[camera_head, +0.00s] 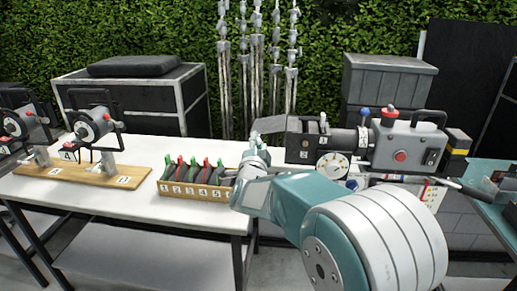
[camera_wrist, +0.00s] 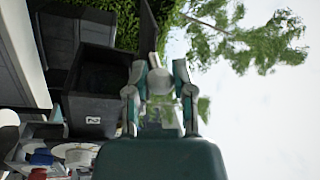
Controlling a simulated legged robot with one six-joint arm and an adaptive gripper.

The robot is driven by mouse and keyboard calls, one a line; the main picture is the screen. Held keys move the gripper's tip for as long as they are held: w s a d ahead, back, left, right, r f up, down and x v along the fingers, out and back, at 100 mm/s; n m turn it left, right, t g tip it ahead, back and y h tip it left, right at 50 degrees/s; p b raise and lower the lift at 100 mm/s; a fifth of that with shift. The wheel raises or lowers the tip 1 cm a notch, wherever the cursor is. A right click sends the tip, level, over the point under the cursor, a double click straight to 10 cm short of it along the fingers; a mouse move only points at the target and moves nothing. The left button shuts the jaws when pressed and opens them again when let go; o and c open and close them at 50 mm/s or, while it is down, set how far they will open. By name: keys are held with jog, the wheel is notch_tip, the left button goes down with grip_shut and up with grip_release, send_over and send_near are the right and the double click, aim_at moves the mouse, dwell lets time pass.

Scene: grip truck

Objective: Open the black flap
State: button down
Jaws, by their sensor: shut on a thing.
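The black flap (camera_head: 269,124) is a thin dark plate at the left end of the grey machine's black box (camera_head: 305,146). It stands out from the box at an angle. In the wrist view the flap (camera_wrist: 148,28) shows as a dark strip beside the box's dark opening (camera_wrist: 100,75). My gripper (camera_head: 256,137) is at the flap's left edge. In the wrist view my gripper (camera_wrist: 154,62) is shut on the end of the flap. The exact contact is small and partly hidden by the fingers.
The grey machine (camera_head: 405,143) carries a round dial (camera_head: 332,166) and red and blue knobs. A wooden tray (camera_head: 195,190) of numbered red and green items sits on the white table (camera_head: 140,205). Two clamp devices stand at left. Hedge and black cases are behind.

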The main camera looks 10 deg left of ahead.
jog(key=shift+r+m+h, duration=0.35)
jog(key=shift+r+m, duration=0.25)
jog(key=shift+m, duration=0.6)
jog(key=shift+r+m+h, duration=0.35)
jog(key=shift+r+m, duration=0.25)
jog(key=shift+m, duration=0.6)
jog(key=shift+d, duration=0.1)
jog(key=shift+c, duration=2.3)
grip_release()
jog(key=shift+d, duration=0.1)
jog(key=shift+s+a, duration=0.25)
jog(key=s+f, duration=0.2)
jog(key=s, duration=0.9)
jog(key=shift+a+f, duration=0.2)
